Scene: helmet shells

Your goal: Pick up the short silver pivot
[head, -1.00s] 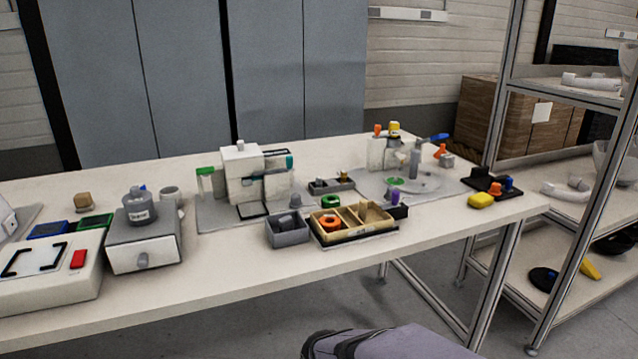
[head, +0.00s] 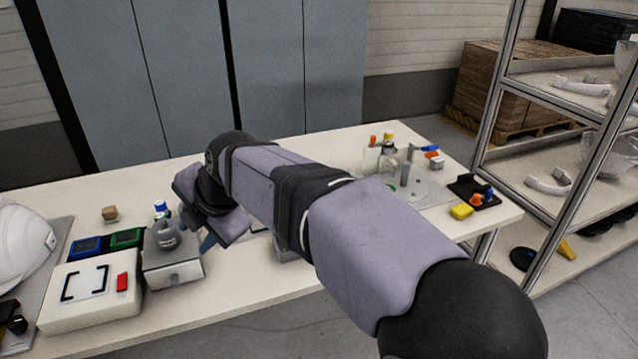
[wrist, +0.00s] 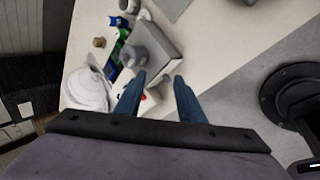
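I cannot pick out the short silver pivot in the present views. My gripper (wrist: 160,76) is open and empty, its two blue fingers apart, pointing down at the table in the wrist view. In the head view my gripper (head: 200,232) hangs just right of the grey drawer box (head: 174,270), and my arm crosses the middle of the table. The drawer box, with a round dark grey container (head: 166,236) on top, shows beyond the fingertips in the wrist view (wrist: 158,38). A small grey bin edge (head: 287,256) peeks out below my arm; its contents are hidden.
A white box with a red button (head: 122,283) and a white helmet shell (head: 22,250) stand at the left. Blue (head: 87,246) and green (head: 126,238) trays lie behind. The front table strip is mostly clear.

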